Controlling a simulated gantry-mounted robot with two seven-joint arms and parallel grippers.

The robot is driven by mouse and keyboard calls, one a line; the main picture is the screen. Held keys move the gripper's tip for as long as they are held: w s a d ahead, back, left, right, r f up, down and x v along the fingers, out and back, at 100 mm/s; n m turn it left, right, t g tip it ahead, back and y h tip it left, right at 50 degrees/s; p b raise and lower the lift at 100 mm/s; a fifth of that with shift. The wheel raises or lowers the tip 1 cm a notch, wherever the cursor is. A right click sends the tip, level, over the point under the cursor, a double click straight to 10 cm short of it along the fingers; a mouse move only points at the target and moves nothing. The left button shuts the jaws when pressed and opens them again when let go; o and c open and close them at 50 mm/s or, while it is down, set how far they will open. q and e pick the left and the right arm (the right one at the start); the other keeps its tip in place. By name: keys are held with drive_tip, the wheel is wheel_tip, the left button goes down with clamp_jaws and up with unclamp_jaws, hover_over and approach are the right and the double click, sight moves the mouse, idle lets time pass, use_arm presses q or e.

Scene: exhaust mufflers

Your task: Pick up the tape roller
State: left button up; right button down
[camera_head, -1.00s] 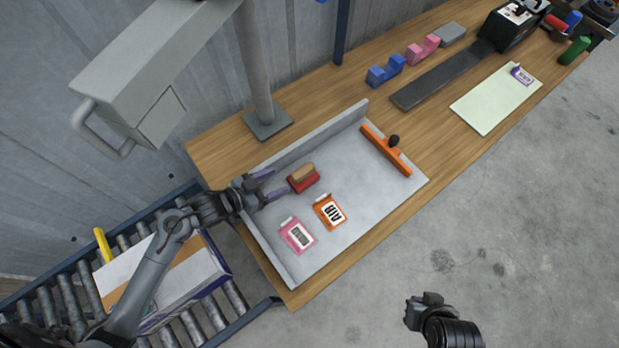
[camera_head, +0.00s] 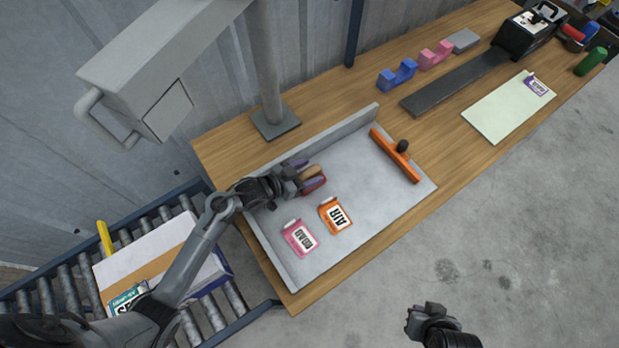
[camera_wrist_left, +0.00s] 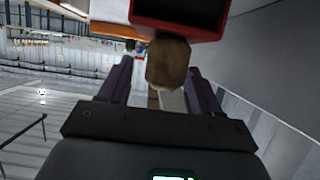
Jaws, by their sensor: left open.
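A red block with a tan, rounded part, which I take for the tape roller (camera_head: 317,172), sits at the back left of the grey tray (camera_head: 370,205). My left gripper (camera_head: 305,174) is open, with one purple finger on either side of the tan part. In the left wrist view the tan part (camera_wrist_left: 168,62) shows between the open fingers (camera_wrist_left: 160,75), with the red body (camera_wrist_left: 178,22) beyond it. I cannot tell whether the fingers touch it. My right gripper (camera_head: 420,318) hangs over the floor, away from the table; its jaws are unclear.
In the tray lie a pink label pack (camera_head: 300,238), an orange label pack (camera_head: 335,215) and an orange bar with a black knob (camera_head: 395,155). The tray has a raised back wall (camera_head: 320,140). A post (camera_head: 272,80) stands behind it. Blue (camera_head: 396,75) and pink (camera_head: 435,55) dispensers stand farther right.

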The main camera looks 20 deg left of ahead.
use_arm(q)
drive_tip(key=shift+w+d+f, duration=0.15)
drive_tip(key=shift+w, duration=0.15)
drive_tip(key=c, duration=1.2)
